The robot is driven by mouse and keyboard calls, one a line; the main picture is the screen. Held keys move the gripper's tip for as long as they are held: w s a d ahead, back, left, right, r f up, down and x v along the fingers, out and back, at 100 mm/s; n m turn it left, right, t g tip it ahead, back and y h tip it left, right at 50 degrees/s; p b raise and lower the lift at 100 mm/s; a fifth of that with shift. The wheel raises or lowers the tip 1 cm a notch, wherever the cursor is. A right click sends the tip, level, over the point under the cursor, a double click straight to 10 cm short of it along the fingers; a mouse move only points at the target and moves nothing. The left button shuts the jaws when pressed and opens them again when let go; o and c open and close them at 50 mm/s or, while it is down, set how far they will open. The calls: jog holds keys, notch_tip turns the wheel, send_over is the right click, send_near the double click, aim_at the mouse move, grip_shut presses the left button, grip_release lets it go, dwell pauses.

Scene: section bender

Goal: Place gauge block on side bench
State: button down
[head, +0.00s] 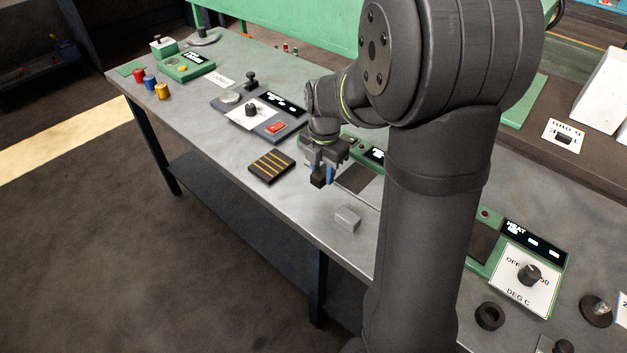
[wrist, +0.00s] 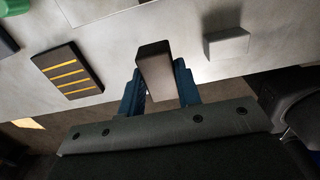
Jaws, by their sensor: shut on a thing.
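My gripper (head: 325,172) is shut on a dark rectangular block (wrist: 155,72), held between its two blue fingers. The dark block also shows in the head view (head: 318,181), over the front part of a long grey bench (head: 215,140). A light grey block (head: 347,218) rests near the bench's front edge, apart from my gripper; it shows in the wrist view (wrist: 227,45) to the right of the held block. No label shows which block is the gauge block. The contact between the held block and the bench cannot be made out.
A black pad with yellow stripes (head: 271,166) lies left of my gripper. Panels with knobs and a red button (head: 276,127) stand behind it. A green heat panel (head: 528,275) and a black ring (head: 489,316) are at the right. A brown surface (head: 590,150) lies beyond.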

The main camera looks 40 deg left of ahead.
send_over(306, 194)
notch_tip(306, 194, down, 3)
jog(key=shift+r, duration=0.15)
jog(key=shift+f, duration=2)
jog(key=c, duration=1)
grip_release()
jog(key=shift+f, duration=0.15)
jog(key=shift+c, duration=0.2)
notch_tip(306, 194, up, 12)
